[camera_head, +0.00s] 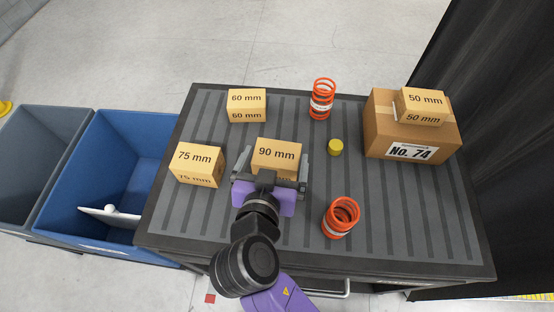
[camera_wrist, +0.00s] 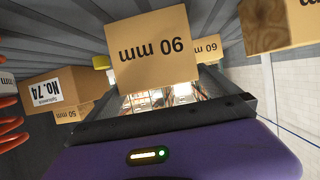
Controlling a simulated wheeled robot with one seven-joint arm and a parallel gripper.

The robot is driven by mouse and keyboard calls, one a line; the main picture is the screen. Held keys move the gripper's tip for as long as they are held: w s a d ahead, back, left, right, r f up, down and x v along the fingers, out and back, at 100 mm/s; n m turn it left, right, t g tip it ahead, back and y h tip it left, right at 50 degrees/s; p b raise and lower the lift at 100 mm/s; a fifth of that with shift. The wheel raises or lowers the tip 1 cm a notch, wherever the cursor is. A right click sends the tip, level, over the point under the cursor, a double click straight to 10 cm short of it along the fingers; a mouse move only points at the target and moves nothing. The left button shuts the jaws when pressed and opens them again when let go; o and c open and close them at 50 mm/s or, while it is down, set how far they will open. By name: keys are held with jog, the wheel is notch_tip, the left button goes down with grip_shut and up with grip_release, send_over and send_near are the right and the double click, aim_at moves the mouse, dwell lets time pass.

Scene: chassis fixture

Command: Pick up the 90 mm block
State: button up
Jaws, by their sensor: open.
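The 90 mm block (camera_head: 277,150) is a tan block resting on the dark grooved tabletop (camera_head: 240,240), left of the middle. In the wrist view the 90 mm block (camera_wrist: 155,52) is close ahead, with its label upside down. My gripper (camera_head: 273,166) is open at the block's near side. One finger shows at the block's left side and the other at its right. Contact cannot be told from these views. My gripper's purple body hides part of the block's near face.
A 75 mm block (camera_head: 200,164) sits left and a 60 mm block (camera_head: 246,104) behind. A yellow cylinder (camera_head: 335,147) and two orange springs (camera_head: 322,100), (camera_head: 341,217) stand right. A 50 mm block (camera_head: 422,106) tops a cardboard box (camera_head: 384,134). Blue (camera_head: 105,150) and grey (camera_head: 42,135) bins are left.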

aim_at(279, 148)
jog(key=p+x, duration=0.1)
jog(key=x, duration=0.4)
jog(key=shift+f, duration=0.1)
jog(key=shift+c, duration=0.2)
jog(key=c, duration=1.4)
